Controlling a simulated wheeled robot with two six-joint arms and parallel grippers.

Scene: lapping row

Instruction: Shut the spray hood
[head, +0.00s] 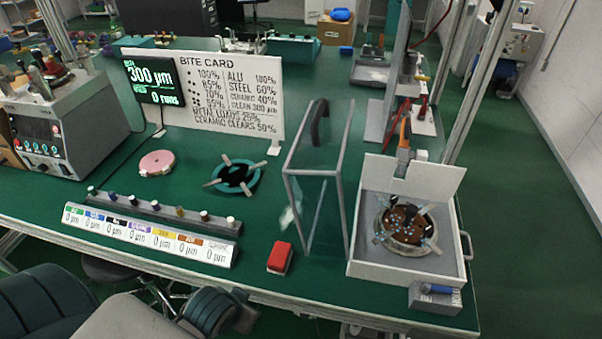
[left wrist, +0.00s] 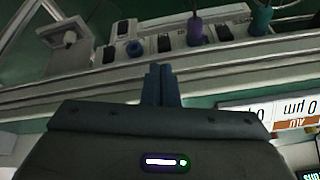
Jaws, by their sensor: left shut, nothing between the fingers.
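The spray hood (head: 349,170) is a clear panelled cover with a grey frame and a dark handle (head: 320,122). In the head view it stands raised along the left side of a white open-topped box (head: 366,271). The box is uncovered, and a round brown plate (head: 407,225) with small parts on it shows inside. My left gripper (left wrist: 161,84) shows in the left wrist view with its blue fingers together and empty, near a rail with coloured knobs. It is apart from the hood. My right gripper is in neither view.
A red block (head: 280,258) lies on the green table left of the hood. A labelled strip (head: 150,236) and knob rail (head: 160,212) run along the front edge. A teal ring (head: 234,176) and white sign (head: 232,97) stand behind. Table between ring and hood is mostly clear.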

